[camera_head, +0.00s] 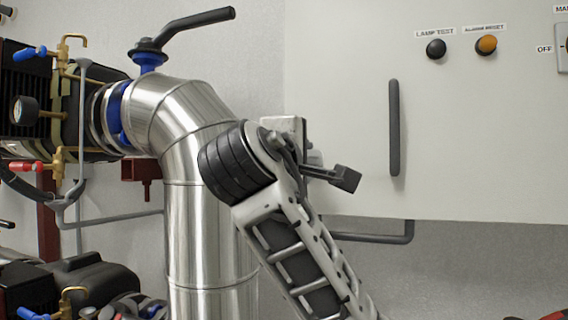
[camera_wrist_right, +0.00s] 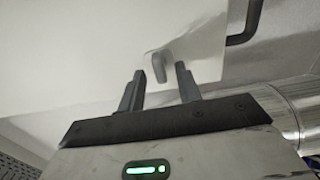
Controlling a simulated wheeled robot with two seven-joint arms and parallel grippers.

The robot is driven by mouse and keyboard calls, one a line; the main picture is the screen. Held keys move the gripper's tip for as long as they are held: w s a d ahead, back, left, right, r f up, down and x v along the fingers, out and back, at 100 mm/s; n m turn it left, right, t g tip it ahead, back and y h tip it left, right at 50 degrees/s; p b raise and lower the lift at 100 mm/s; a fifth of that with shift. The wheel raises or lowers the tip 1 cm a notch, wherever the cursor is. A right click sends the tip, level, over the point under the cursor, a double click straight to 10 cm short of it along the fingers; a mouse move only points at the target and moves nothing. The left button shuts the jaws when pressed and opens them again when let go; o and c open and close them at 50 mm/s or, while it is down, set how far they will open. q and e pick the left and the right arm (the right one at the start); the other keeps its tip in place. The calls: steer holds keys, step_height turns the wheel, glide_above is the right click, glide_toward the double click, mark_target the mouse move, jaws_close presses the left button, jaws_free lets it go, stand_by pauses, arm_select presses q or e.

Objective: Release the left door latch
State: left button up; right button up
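The white cabinet door (camera_head: 480,130) fills the right of the head view, with a dark vertical handle (camera_head: 394,128). My right gripper (camera_head: 340,176) is at the door's lower left edge, left of the handle. In the right wrist view, my right gripper (camera_wrist_right: 159,80) has its two dark fingers apart. A small grey latch (camera_wrist_right: 158,66) on the pale door panel (camera_wrist_right: 200,40) appears in the gap between the fingertips. I see no contact with either finger. In the head view the latch is mostly hidden behind my right wrist. My left gripper is out of view.
A large silver pipe (camera_head: 195,220) stands left of the cabinet, close behind my right arm. A blue-and-black valve lever (camera_head: 185,30) sits above it. A grey conduit (camera_head: 405,235) runs below the cabinet. LAMP TEST (camera_head: 436,48) and orange reset (camera_head: 487,44) buttons are on the door.

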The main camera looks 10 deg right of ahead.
arm_select(q)
steer(key=p, duration=0.1)
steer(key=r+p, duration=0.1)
steer(key=p, duration=0.1)
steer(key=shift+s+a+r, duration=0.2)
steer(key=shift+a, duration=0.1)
arm_select(e)
steer(key=v, duration=1.4)
steer(key=shift+s+a, duration=0.25)
steer(key=shift+s, duration=0.1)
